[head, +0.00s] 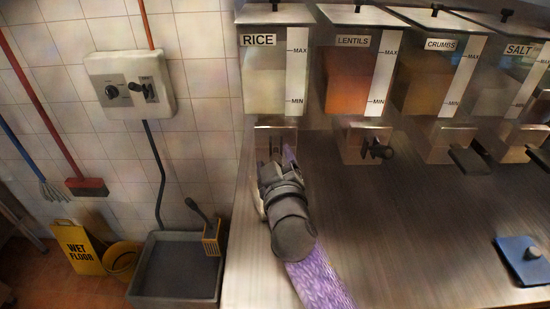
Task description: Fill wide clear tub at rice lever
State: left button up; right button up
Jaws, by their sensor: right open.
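The rice dispenser (274,90) is the leftmost of the row, with a RICE label and pale contents behind its clear front. Its metal outlet (262,132) sits below. My right gripper (274,162) is open and directly in front of this outlet, hiding its lower part. The rice lever is hidden behind the gripper, so I cannot tell whether they touch. I cannot make out a wide clear tub in this view. My left gripper is not in view.
Dispensers for lentils (349,85), crumbs (428,85) and salt (505,85) stand to the right, with dark levers below. A blue pad (522,262) lies on the steel counter (420,235), which is otherwise mostly clear. A grey basin (175,298) stands left of the counter edge.

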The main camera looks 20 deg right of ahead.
jog(key=shift+w, duration=0.25)
grip_shut()
dwell(0.8)
dwell(0.5)
